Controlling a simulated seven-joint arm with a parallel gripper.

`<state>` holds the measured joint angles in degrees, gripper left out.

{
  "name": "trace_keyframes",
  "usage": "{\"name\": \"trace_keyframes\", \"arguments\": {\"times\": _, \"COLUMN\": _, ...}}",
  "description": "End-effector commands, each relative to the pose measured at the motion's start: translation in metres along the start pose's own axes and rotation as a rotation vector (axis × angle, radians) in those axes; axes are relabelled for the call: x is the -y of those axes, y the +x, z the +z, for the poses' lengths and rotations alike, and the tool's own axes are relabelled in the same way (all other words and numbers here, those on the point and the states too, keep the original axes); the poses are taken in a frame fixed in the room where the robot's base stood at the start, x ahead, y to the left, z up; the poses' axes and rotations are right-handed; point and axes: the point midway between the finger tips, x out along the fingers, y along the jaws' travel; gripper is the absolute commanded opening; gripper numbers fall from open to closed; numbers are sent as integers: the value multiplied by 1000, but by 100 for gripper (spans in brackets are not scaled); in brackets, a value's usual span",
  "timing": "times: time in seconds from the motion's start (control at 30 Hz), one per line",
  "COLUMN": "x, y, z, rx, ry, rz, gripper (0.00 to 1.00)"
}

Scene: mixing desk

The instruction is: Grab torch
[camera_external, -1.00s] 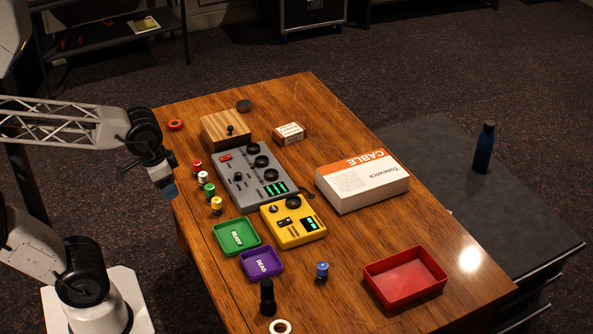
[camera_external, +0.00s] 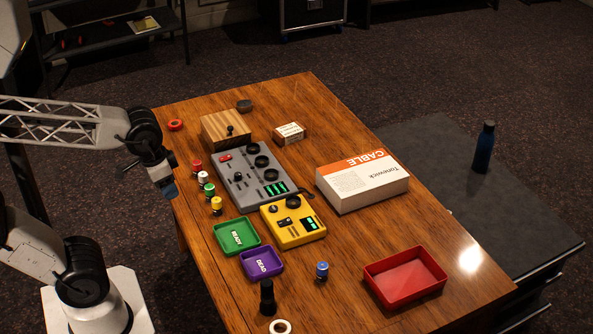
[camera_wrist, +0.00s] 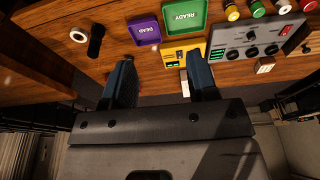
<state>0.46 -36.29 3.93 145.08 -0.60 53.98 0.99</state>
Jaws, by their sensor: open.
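A black cylinder that looks like the torch (camera_external: 267,299) stands upright near the front left edge of the wooden table. It also shows in the wrist view (camera_wrist: 96,41), at the upper left beside a white ring. My gripper (camera_external: 167,188) is at the table's left edge, beside the row of coloured plugs and well away from the torch. In the wrist view my gripper (camera_wrist: 160,72) has its two blue fingers apart with nothing held between them.
A purple tray (camera_external: 276,273), green tray (camera_external: 254,249), yellow device (camera_external: 309,235) and grey mixer (camera_external: 236,180) fill the middle left. A white ring (camera_external: 273,327) lies beside the torch. A blue-topped plug (camera_external: 321,271) and red bin (camera_external: 436,289) stand to its right.

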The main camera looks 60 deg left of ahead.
Motion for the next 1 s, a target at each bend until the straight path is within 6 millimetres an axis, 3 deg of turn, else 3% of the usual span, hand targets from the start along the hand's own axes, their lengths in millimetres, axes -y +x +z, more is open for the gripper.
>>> {"name": "trace_keyframes", "arguments": {"times": 0.07, "x": 0, "y": 0, "z": 0, "rx": 0, "ry": 0, "rz": 0, "gripper": 66}}
{"name": "trace_keyframes", "arguments": {"times": 0.57, "x": -9, "y": 8, "z": -1, "rx": 17, "ry": -44, "rz": 47, "gripper": 66}}
{"name": "trace_keyframes", "arguments": {"times": 0.77, "x": -35, "y": 27, "z": -4, "rx": 66, "ry": -171, "rz": 170, "gripper": 66}}
{"name": "trace_keyframes", "arguments": {"times": 1.0, "x": -79, "y": 55, "z": -11, "rx": 168, "ry": -417, "rz": 372, "gripper": 66}}
